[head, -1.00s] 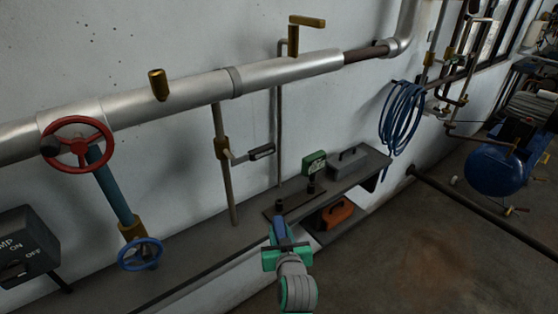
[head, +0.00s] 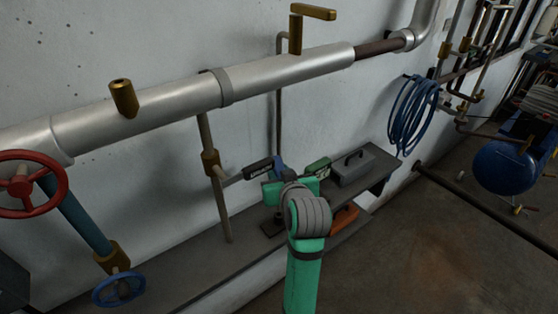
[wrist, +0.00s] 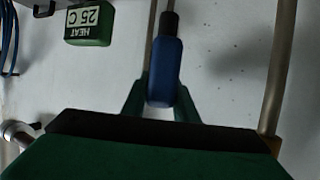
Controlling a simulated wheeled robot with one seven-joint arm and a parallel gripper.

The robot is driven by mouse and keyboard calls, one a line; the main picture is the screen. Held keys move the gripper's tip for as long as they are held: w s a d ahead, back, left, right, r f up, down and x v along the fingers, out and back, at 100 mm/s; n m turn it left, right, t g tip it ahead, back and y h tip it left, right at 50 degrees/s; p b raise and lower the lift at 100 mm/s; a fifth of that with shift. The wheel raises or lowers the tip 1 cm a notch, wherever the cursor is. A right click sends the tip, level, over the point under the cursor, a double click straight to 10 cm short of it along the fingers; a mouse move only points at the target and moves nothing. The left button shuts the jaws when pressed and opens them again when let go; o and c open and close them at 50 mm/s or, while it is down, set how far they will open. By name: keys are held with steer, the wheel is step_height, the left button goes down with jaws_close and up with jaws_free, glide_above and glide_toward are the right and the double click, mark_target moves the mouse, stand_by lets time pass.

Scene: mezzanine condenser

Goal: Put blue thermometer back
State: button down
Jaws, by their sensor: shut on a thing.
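The blue thermometer (wrist: 165,72) is between the two green fingers of my gripper (wrist: 160,104) in the wrist view, with a black part at its far end. My gripper is shut on it. In the head view, only a small blue bit of the thermometer (head: 279,163) shows above my gripper (head: 281,182), which is over the shelf. My own arm hides much of the gripper and the shelf behind it. A brass stub (head: 124,99) with a dark opening in its top stands on the silver pipe (head: 150,107), to the left and apart from my gripper.
A green box (head: 319,167) with a label, reading "HEAT 25 C" in the wrist view (wrist: 88,22), is beside my gripper. A grey toolbox (head: 352,167) sits on the shelf (head: 190,262).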

steer(key=shift+w+f, duration=0.1)
steer(key=shift+w, duration=0.5)
steer(key=shift+f, duration=3.9)
steer(key=c, duration=1.3)
jaws_free()
steer(key=shift+c, duration=0.2)
steer(key=v, duration=1.1)
